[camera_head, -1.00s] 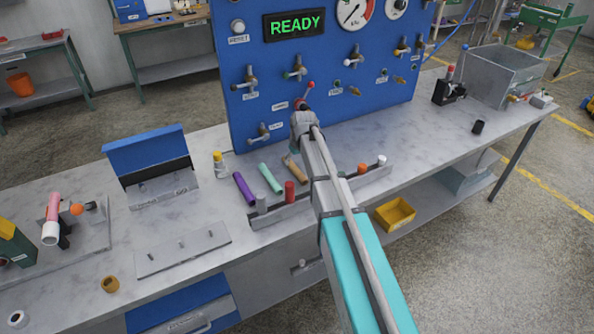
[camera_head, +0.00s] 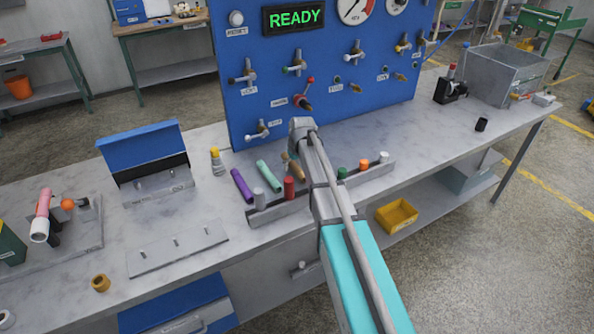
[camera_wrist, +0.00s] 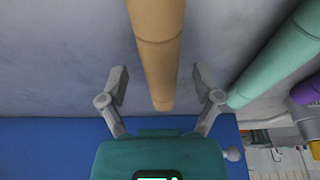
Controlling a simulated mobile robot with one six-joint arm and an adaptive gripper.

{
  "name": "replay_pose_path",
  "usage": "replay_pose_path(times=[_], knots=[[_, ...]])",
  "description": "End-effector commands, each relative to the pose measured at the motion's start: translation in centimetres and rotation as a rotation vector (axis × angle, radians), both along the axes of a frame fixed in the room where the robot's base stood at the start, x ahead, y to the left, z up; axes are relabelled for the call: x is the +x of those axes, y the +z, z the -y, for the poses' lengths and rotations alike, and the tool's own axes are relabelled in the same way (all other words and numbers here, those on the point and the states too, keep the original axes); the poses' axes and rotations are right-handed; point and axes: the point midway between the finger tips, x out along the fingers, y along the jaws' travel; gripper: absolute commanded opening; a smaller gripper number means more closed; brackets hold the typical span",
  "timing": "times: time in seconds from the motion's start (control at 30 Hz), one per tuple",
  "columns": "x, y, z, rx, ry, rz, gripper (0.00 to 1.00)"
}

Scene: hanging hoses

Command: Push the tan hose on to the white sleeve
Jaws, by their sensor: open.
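In the head view a short part of the tan hose (camera_head: 291,165) shows just below my wrist, and the fingers are mostly hidden there. A white-tipped fitting (camera_head: 346,56) is on the blue panel and a white-capped peg (camera_head: 384,157) is on the rack. I cannot tell for certain which white part is the sleeve.
A mint hose (camera_wrist: 275,60) and a purple hose (camera_wrist: 307,90) are close on the right. The blue panel (camera_head: 330,110) stands behind my wrist. A low rack (camera_head: 270,212) with coloured pegs lies in front.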

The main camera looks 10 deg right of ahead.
Motion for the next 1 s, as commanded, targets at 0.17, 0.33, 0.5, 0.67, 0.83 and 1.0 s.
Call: replay_pose_path(times=[0.17,0.33,0.5,0.67,0.83,1.0], knots=[[0.08,-0.30,-0.05,0.000,0.000,0.000,0.83],[0.08,-0.24,-0.07,0.000,0.000,0.000,0.83],[0.08,-0.24,-0.09,0.000,0.001,0.000,0.83],[0.07,-0.24,-0.10,0.000,0.001,0.000,0.83],[0.06,-0.25,-0.10,0.000,0.001,0.000,0.53],[0.08,-0.25,-0.12,0.000,0.001,0.000,0.21]])
